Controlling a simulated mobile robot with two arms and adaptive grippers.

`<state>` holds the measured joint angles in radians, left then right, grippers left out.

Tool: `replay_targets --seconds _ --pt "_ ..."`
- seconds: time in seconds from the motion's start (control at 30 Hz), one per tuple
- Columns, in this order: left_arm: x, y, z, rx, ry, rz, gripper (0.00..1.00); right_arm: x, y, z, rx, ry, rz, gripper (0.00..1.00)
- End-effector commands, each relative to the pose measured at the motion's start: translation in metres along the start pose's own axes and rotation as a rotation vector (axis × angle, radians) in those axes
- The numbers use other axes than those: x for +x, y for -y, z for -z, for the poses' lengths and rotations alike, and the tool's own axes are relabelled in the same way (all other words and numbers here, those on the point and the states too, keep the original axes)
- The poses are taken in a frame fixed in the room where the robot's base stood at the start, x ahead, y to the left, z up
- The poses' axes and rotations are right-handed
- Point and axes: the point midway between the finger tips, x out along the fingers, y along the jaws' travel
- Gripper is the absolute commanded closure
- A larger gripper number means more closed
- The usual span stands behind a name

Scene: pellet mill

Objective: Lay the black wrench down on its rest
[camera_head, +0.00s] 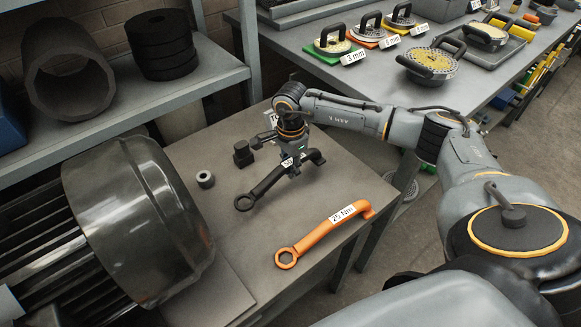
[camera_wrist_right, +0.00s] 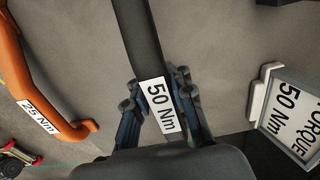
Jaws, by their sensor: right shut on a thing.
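The black wrench (camera_head: 270,181) has a ring end at the lower left and a bent end at the upper right. It is at the grey table, and I cannot tell whether it touches the top. My right gripper (camera_head: 292,170) is shut on its handle from above. In the right wrist view the gripper fingers (camera_wrist_right: 160,115) stand on both sides of the black wrench's handle (camera_wrist_right: 141,35), at its white "50 Nm" label. I cannot make out a rest for certain; a small black block (camera_head: 243,154) stands left of the wrench. My left gripper is not in view.
An orange "25 Nm" wrench (camera_head: 325,231) lies nearer on the grey table (camera_head: 235,255). A grey ring (camera_head: 205,179) stands left of the black wrench, beside a large drum (camera_head: 135,215). A "TORQUE 50 Nm" sign (camera_wrist_right: 292,115) is at the right in the wrist view.

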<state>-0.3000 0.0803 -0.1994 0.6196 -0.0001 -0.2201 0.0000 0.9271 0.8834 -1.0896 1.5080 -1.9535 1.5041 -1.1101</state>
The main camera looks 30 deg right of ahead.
Motion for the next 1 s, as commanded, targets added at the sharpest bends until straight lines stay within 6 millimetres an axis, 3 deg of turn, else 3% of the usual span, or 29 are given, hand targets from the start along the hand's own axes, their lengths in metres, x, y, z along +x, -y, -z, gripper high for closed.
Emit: replay_targets --seconds 0.6,1.0 --pt "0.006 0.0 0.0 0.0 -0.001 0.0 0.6 0.005 0.001 0.0 0.0 0.001 0.003 1.0" --pt "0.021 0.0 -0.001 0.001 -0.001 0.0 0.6 0.021 0.001 0.0 0.0 0.001 0.003 1.0"
